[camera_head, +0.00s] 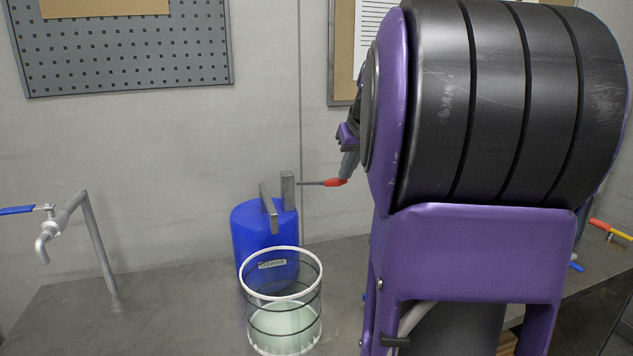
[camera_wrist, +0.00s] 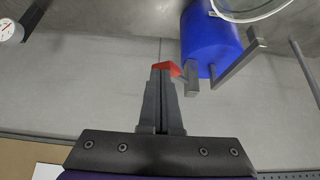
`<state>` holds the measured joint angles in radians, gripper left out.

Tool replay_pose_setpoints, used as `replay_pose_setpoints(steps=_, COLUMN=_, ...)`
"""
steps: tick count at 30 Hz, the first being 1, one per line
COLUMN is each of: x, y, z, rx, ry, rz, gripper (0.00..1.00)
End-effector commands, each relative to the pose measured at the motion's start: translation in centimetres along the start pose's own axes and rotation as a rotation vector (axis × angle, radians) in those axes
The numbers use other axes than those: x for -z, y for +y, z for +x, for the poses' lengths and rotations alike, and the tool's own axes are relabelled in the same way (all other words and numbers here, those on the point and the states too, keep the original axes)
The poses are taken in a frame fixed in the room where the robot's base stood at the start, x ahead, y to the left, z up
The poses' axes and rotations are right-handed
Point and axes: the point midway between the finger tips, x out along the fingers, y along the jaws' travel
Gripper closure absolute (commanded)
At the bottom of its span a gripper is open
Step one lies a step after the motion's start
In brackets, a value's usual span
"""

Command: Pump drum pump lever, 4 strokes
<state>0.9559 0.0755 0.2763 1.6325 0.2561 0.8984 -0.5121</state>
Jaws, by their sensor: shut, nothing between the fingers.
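The blue drum (camera_head: 249,232) stands on the bench against the wall, with a grey pump post (camera_head: 287,190) and spout (camera_head: 267,207) on top. The pump lever (camera_head: 335,182) is a thin rod with a red grip, sticking out to the right and near level. My gripper (camera_head: 349,170) is shut and empty, its fingertips right at the red grip. In the wrist view my fingertips (camera_wrist: 162,71) overlap the red grip (camera_wrist: 170,67); whether they touch cannot be told. The drum (camera_wrist: 205,35) also shows there. A clear cylinder (camera_head: 282,250) with pale green liquid stands before the drum.
A pipe tap (camera_head: 70,212) with a blue handle stands at the left of the bench. A pegboard (camera_head: 130,60) hangs on the wall. My arm hides much of the right side. A yellow and red handle (camera_head: 608,228) shows at far right. A gauge (camera_wrist: 7,29) shows in the wrist view.

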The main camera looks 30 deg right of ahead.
Motion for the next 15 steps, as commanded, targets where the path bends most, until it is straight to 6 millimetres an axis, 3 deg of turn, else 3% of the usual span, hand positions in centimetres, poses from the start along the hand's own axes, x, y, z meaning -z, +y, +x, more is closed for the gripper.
replay_pose_setpoints(steps=15, x=-1.0, y=0.0, z=1.6, rx=0.001, ry=0.001, rz=0.000, gripper=1.00)
